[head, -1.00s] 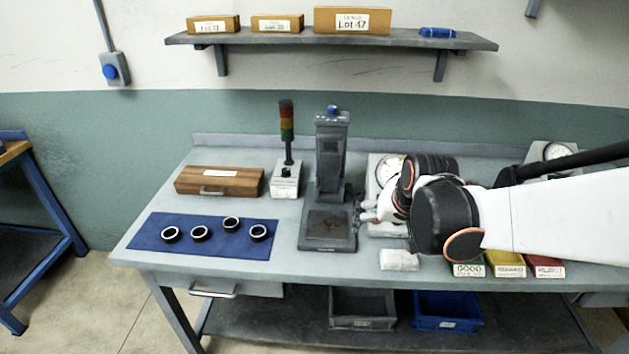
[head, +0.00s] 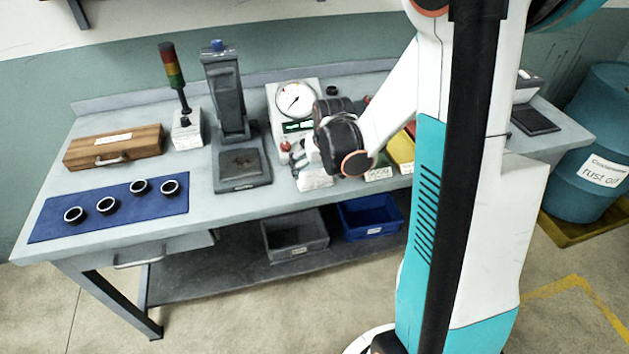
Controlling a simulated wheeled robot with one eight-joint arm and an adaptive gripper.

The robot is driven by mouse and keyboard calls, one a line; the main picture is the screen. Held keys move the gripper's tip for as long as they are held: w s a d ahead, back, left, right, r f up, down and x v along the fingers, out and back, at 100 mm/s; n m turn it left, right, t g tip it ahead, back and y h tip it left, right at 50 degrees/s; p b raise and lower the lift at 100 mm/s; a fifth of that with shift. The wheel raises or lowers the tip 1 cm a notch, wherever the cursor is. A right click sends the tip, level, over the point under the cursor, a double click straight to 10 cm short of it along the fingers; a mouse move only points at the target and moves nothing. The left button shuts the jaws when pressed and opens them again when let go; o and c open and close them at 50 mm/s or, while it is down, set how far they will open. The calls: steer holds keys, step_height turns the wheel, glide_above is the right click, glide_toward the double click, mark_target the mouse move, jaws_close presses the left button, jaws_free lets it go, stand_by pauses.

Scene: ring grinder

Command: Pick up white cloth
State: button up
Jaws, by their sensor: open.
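The white cloth (head: 316,181) lies folded on the grey bench near its front edge, to the right of the black press. My gripper (head: 306,166) points down just above and behind the cloth, partly hidden by my dark wrist joint. The fingers are small and blurred here; they look open, with nothing between them. I cannot tell whether they touch the cloth.
A dial gauge (head: 295,98) stands close behind my gripper, and the press (head: 236,125) is to its left. A blue mat (head: 60,216) holds several black rings.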

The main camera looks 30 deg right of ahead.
mark_target(315, 176)
steer(key=shift+b+x, duration=1.2)
steer(key=shift+x, duration=1.6)
steer(key=shift+w+a+r, duration=0.1)
steer(key=shift+a+r, duration=0.05)
steer(key=c, duration=0.6)
